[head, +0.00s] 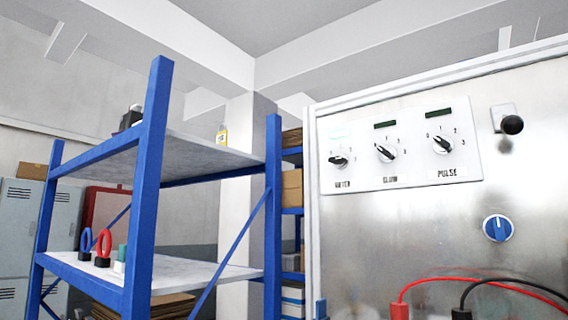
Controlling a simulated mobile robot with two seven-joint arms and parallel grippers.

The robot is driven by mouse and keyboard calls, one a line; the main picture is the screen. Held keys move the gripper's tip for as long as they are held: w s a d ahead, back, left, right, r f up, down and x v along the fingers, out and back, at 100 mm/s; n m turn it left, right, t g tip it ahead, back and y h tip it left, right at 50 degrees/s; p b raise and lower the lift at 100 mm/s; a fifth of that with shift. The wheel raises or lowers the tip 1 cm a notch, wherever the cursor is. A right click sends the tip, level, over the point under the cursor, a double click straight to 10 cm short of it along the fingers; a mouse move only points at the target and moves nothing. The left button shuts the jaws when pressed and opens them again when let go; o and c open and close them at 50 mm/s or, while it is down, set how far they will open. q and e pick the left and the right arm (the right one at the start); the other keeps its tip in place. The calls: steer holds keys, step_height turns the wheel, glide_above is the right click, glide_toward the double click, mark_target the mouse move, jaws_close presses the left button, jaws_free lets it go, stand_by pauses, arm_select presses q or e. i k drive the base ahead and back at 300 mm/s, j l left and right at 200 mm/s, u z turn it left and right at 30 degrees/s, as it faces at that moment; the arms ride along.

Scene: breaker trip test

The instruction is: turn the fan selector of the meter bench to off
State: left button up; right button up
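A steel panel (400,235) fills the right side of the head view. A white plate (400,181) on it carries three black knobs: left (340,160), middle (386,152) and right (442,145). Each has a small display above. The right label reads PULSE; the other two are too small to read surely. A blue round knob (498,228) with a white pointer mark sits lower right, its pointer roughly upright. No label reading fan is legible, so I cannot tell which knob is the fan selector. Neither gripper is in view.
A black knob or lever (512,124) sticks out at the upper right. Red (430,281) and black (470,288) leads arch across the panel's bottom. A blue-framed shelf (152,190) stands at left, with red and blue rings (104,243) on its lower board.

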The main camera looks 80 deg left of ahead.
mark_target(339, 161)
steer(key=l+u, duration=0.1)
steer(key=u, duration=1.95)
